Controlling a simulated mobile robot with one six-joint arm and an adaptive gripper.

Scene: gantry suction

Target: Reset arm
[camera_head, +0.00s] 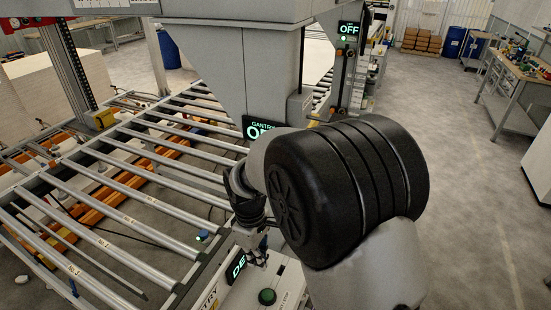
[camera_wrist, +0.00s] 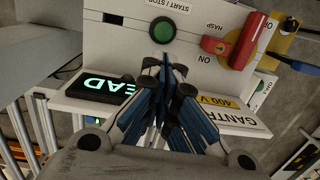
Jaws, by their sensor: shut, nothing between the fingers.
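My gripper (camera_head: 258,258) hangs in front of the gantry control panel (camera_head: 290,290), with my arm's dark joint above and to its right. In the wrist view my gripper (camera_wrist: 165,68) has its fingers together and holds nothing. Its tips point at the panel face (camera_wrist: 200,20), just below the round green START / STOP button (camera_wrist: 162,32). Whether the tips touch the panel cannot be told. The green button also shows in the head view (camera_head: 267,297).
A lit sign ending in "EAD" (camera_wrist: 104,88) sits below the panel face. Gantry signs reading OFF (camera_head: 348,28) are lit green. The roller conveyor (camera_head: 110,185) fills the left. Open floor (camera_head: 460,200) lies to the right, with workbenches beyond.

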